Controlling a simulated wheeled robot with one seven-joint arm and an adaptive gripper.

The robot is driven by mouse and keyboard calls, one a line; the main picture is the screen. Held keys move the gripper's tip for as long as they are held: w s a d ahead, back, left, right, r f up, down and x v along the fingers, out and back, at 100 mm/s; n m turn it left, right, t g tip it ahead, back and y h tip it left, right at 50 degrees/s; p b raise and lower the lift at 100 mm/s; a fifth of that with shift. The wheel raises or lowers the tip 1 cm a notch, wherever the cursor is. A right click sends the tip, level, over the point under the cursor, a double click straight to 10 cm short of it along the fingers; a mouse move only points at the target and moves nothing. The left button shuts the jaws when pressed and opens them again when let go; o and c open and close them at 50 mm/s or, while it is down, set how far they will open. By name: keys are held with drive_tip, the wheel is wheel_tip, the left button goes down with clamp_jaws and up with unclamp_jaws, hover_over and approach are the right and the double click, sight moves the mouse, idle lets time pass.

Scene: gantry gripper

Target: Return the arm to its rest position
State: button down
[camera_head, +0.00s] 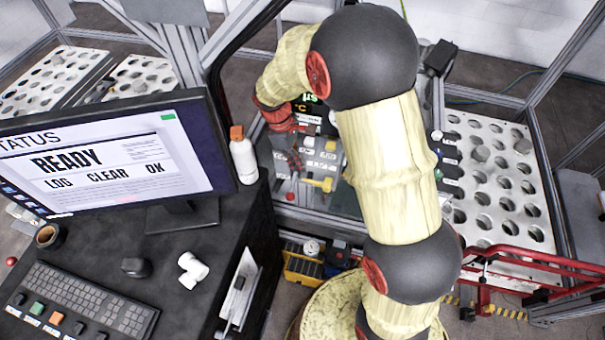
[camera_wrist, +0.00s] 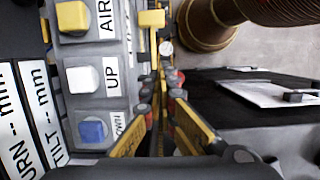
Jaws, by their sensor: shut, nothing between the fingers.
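My arm (camera_head: 390,145) reaches from the bottom right up and over, bending left at the top. Its end points down at a control panel (camera_head: 320,158) inside the frame. In the wrist view, my gripper (camera_wrist: 163,82) is shut and empty, with its yellow fingers side by side. It is beside the panel's row of square buttons: a yellow one (camera_wrist: 72,16) by the label AIR, a white one (camera_wrist: 82,79) by UP, and a blue one (camera_wrist: 92,130). A yellow part (camera_wrist: 152,18) shows near the fingertips; I cannot tell whether they touch.
A monitor (camera_head: 110,155) reading READY stands on the dark desk (camera_head: 190,230) at left, with a white bottle (camera_head: 243,158) and keyboard (camera_head: 75,305). A white tray with holes (camera_head: 500,190) and a red rail (camera_head: 520,262) lie right. Metal posts frame the panel.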

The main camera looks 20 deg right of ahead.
drive_tip(key=shift+v, duration=1.15)
drive_tip(key=shift+w+a, duration=0.1)
drive_tip(key=shift+w, duration=0.1)
